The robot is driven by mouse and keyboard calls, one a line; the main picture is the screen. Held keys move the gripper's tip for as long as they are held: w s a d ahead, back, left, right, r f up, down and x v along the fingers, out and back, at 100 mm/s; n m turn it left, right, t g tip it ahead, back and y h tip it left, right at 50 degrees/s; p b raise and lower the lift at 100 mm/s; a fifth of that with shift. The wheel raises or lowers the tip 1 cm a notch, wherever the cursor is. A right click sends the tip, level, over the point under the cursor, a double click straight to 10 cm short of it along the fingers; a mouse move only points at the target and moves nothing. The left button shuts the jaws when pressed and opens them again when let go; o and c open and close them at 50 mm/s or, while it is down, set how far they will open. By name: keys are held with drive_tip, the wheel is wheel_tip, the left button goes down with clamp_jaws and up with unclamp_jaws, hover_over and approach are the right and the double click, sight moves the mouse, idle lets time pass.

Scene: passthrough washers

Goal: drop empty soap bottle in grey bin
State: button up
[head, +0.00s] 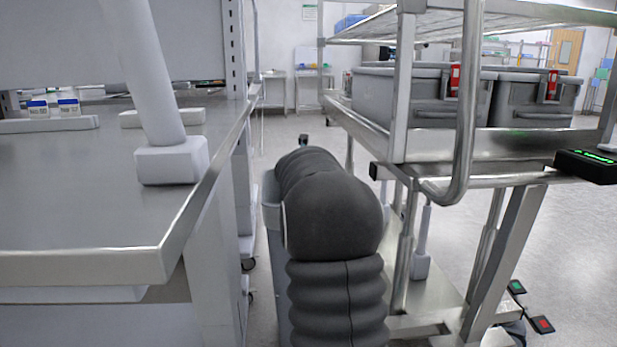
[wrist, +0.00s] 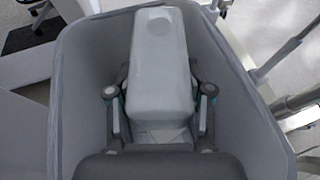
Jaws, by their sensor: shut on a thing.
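In the wrist view, my gripper (wrist: 159,93) is shut on a pale, box-shaped soap bottle (wrist: 160,60), with one finger on each side. A round cap-like mark shows near the bottle's far end. The grey bin (wrist: 234,110) surrounds the bottle and fingers in this view, and the bottle's far end overlaps its far rim. I cannot tell how deep the bottle sits in it. In the head view, a strip of the bin (head: 271,205) shows beside my dark-sleeved arm, which hides the gripper and bottle.
A steel bench (head: 90,200) with small bottles (head: 68,107) stands on the left. A steel cart (head: 440,150) holding lidded grey crates (head: 425,98) stands on the right. The bin and my arm are in the narrow gap between them. Open floor (head: 560,240) lies beyond the cart.

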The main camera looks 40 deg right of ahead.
drive_tip(key=shift+f+b, duration=0.55)
drive_tip(key=shift+f, duration=0.35)
drive_tip(key=shift+d, duration=0.1)
drive_tip(key=o, duration=1.3)
drive_tip(key=v, duration=1.2)
